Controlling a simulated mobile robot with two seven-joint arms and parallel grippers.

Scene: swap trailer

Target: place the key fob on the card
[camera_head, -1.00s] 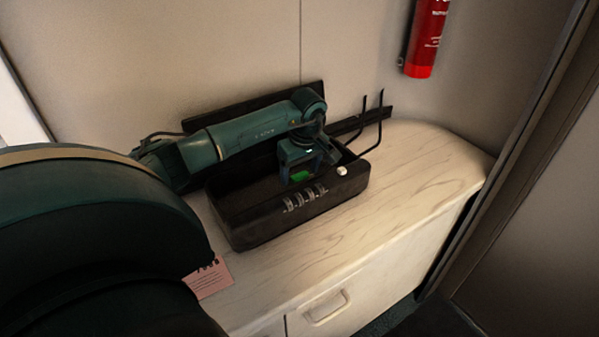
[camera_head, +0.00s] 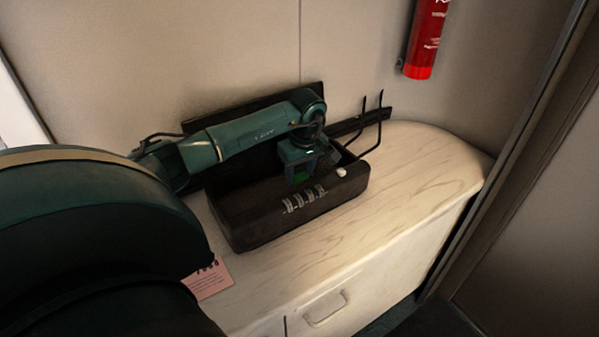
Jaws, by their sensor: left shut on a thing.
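A pink card (camera_head: 214,281) lies on the counter at the lower left, partly hidden by my dark arm link. My left gripper (camera_head: 301,178) reaches down into an open black lockbox (camera_head: 252,223) with number wheels on its front. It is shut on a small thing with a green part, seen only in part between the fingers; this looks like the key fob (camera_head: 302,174). My right gripper is not in view.
The pale wood counter (camera_head: 415,183) is clear to the right of the box. A red fire extinguisher (camera_head: 427,40) hangs on the wall. A drawer handle (camera_head: 325,308) is on the counter's front.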

